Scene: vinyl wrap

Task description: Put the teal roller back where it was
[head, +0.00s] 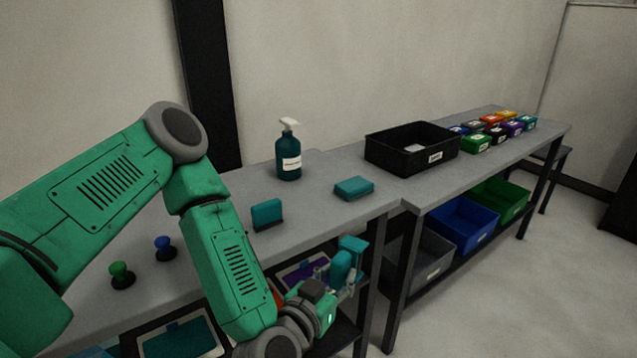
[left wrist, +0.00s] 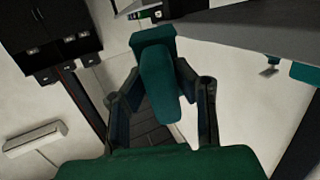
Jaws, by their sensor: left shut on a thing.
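The teal roller (head: 342,266) is in my left gripper (head: 335,282), just off the front edge of the near table in the head view. In the left wrist view the roller (left wrist: 160,85) stands between the two dark fingers, with a wider teal block at its far end. My left gripper (left wrist: 162,98) is shut on it, and the roller is clear of the tabletop. My right gripper is not in view. The place the roller came from cannot be told from these frames.
The grey table (head: 320,222) holds a pump bottle (head: 289,165), a teal block (head: 354,188), an upright teal squeegee (head: 267,214), a green knob (head: 120,272) and a blue knob (head: 163,246). Below are framed trays (head: 217,347). A black bin (head: 412,150) stands on the farther table.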

